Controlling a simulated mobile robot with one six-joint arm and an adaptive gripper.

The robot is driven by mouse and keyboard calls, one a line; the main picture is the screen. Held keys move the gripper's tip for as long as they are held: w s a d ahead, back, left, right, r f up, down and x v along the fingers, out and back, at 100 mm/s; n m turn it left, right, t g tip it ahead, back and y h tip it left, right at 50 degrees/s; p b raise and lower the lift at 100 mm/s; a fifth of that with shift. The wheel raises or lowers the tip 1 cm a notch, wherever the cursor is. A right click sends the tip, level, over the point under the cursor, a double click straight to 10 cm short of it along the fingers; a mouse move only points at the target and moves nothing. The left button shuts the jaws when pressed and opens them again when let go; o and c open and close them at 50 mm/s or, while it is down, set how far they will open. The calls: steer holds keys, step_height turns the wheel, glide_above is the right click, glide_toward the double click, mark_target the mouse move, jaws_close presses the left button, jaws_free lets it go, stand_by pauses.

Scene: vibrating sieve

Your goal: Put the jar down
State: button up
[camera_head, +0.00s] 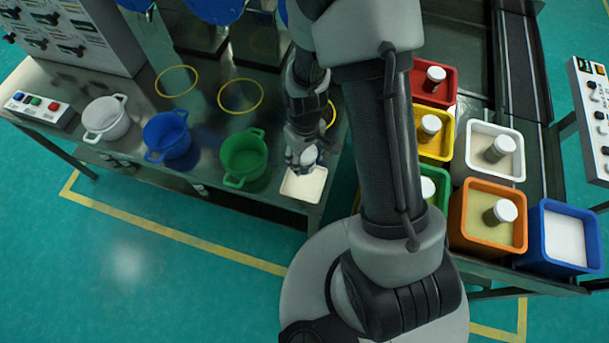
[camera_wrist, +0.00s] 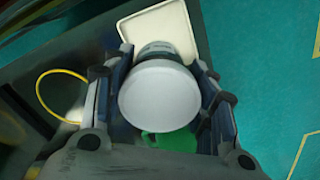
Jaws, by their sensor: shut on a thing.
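The jar has a round white lid (camera_wrist: 160,95) that faces the wrist camera. Part of its grey body shows beyond the lid. My gripper (camera_head: 302,157) is shut on the jar, with one finger on each side of it in the wrist view. In the head view the jar (camera_head: 309,155) is a small white shape, partly covered by the fingers. It is over or just behind a square cream-white tray (camera_head: 301,188) at the table's front right corner. The tray also shows beyond the jar in the wrist view (camera_wrist: 170,27). I cannot tell whether the jar touches anything below.
A green pot (camera_head: 243,158), a blue pot (camera_head: 167,136) and a white pot (camera_head: 105,119) stand left of the tray. Yellow rings (camera_head: 240,96) mark the metal table behind them. Coloured bins with white-lidded jars (camera_head: 494,205) stand right of my arm.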

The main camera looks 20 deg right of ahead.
step_height(320, 180, down, 10)
steer(key=shift+f+b, duration=0.2)
steer(key=shift+b, duration=0.95)
steer(key=shift+f, duration=0.2)
steer(key=o, duration=1.1)
steer(key=shift+r, duration=0.1)
